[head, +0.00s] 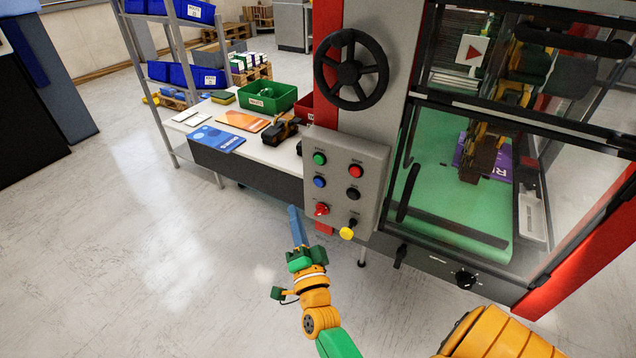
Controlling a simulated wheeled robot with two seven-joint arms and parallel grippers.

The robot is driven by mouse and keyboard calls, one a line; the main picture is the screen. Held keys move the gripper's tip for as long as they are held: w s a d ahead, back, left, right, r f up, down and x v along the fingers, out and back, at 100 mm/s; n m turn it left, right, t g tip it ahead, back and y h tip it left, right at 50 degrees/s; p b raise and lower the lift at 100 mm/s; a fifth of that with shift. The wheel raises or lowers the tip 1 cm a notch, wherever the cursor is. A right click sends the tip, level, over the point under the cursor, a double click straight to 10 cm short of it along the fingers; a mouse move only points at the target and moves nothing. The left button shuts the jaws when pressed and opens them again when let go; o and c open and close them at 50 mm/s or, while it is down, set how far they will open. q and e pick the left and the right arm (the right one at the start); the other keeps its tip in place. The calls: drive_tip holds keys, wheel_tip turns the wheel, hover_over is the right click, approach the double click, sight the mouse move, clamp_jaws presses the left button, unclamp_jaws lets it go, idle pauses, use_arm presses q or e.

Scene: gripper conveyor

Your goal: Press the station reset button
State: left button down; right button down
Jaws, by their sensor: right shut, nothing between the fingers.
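The grey control panel (338,182) is on the front of the machine. It carries a green button (320,158), a red button (355,171), a blue button (319,182) and a black button (353,193). Lower down are a red rotary knob (321,209), a small black switch (353,222) and a yellow knob (346,233). The labels are too small to read, so I cannot tell which one is the reset. My right gripper (293,211) is shut and empty, its blue fingers pointing up just left of the panel's lower part, apart from the buttons. My left gripper is out of view.
A black handwheel (350,70) sits above the panel. The glazed machine door (455,232) with a green conveyor behind it is on the right. A white bench (262,155) with a green bin (267,97) stands behind left. The floor at left is clear.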

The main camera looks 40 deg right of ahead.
sight(319, 183)
drive_tip(key=w+d+b, duration=0.2)
drive_tip(key=w+d, duration=0.1)
drive_tip(key=d, duration=0.4)
drive_tip(key=shift+d, duration=0.2)
idle(1.8)
drive_tip(key=shift+w+d, duration=0.2)
drive_tip(key=shift+d, duration=0.15)
drive_tip(key=shift+w+d+b, duration=0.15)
drive_tip(key=shift+d+b, duration=0.2)
idle(0.5)
drive_tip(key=shift+a, duration=0.1)
drive_tip(key=shift+s+a+p, duration=0.35)
drive_tip(key=shift+a+p, duration=0.05)
drive_tip(key=shift+a, duration=0.2)
drive_tip(key=shift+a, duration=0.1)
